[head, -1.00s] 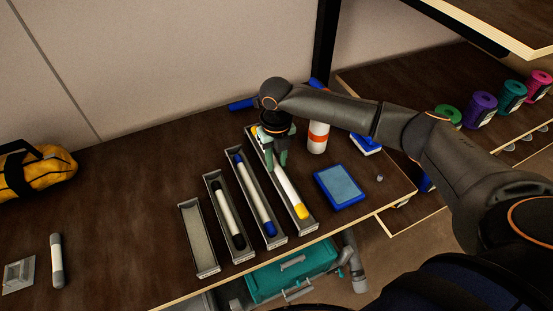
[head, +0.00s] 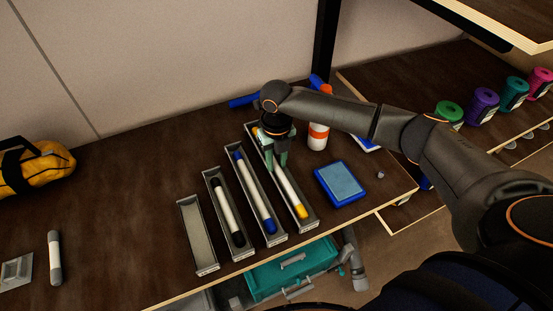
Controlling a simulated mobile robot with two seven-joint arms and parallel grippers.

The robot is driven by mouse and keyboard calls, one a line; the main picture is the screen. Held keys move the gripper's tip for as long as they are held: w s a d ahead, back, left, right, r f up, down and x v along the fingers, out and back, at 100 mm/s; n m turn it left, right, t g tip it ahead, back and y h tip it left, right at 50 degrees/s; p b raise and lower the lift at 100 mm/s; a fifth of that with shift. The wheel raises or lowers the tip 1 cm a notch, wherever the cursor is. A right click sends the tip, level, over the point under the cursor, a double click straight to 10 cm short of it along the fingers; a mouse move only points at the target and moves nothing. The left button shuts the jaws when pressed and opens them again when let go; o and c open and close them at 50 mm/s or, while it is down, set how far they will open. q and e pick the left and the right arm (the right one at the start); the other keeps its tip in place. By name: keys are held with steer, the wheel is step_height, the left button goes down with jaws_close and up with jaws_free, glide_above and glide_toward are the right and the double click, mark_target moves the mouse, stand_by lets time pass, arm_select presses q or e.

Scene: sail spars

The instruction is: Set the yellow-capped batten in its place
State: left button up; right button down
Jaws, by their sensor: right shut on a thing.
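The yellow-capped batten (head: 289,190) is a white rod with yellow ends. It lies lengthwise in the rightmost and longest grey tray (head: 312,223). My right gripper (head: 275,163) points down over the upper half of this tray and is shut on the batten. Whether the batten rests fully on the tray floor cannot be told. My left gripper is not in view.
Blue-capped (head: 252,190) and black-capped (head: 227,212) battens lie in trays to the left. The leftmost tray (head: 198,236) is empty. A grey-capped batten (head: 55,257) lies at the far left. A blue pad (head: 340,184) and an orange-white bottle (head: 318,135) are to the right.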

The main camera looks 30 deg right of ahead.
stand_by(0.3)
steer(key=shift+r+p, duration=0.55)
steer(key=shift+r, duration=0.4)
steer(key=shift+f, duration=0.15)
stand_by(0.5)
steer(key=shift+f+b, duration=0.5)
steer(key=shift+f, duration=0.4)
steer(key=shift+r, duration=0.1)
steer(key=shift+r+p, duration=0.5)
steer(key=shift+r, duration=0.45)
steer(key=shift+f, duration=0.25)
steer(key=shift+f+b, duration=0.5)
steer(key=shift+f, duration=0.35)
